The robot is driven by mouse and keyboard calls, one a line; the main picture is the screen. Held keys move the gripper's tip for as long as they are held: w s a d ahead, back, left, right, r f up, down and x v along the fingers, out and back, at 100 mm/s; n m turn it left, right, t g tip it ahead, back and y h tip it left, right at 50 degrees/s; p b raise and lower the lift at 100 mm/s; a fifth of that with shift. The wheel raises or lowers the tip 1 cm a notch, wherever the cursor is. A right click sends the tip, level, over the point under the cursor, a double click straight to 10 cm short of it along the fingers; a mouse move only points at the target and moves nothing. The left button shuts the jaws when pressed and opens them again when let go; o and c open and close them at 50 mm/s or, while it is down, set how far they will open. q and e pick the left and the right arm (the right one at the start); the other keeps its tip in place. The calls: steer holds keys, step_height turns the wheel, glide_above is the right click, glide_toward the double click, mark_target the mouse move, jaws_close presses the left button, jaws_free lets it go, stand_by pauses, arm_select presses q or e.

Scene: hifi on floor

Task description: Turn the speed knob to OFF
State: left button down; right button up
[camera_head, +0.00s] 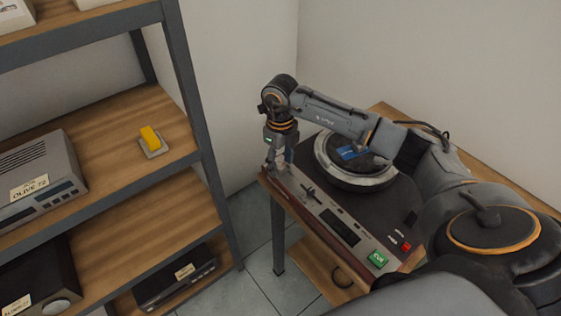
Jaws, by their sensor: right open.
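A dark turntable deck (385,205) with a wooden front stands on a wooden table. Its round platter (348,183) has a pale rim and a blue label in the middle. My right arm reaches across the platter. My right gripper (276,167) points down at the deck's left corner, with its fingers open. I cannot make out the speed knob; it may be hidden by the gripper fingers. A small dark lever (309,193) sits on the control strip just right of the gripper. My left gripper is not in view.
The control strip also has a dark display (339,227), a green CUE button (378,258) and a red switch (406,246). A metal-framed shelf at left holds a grey hifi unit (38,180), a yellow block (151,138) and black units. Floor shows between shelf and table.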

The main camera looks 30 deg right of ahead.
mark_target(281, 165)
step_height(281, 165, up, 12)
stand_by(0.4)
steer(key=shift+f, duration=0.1)
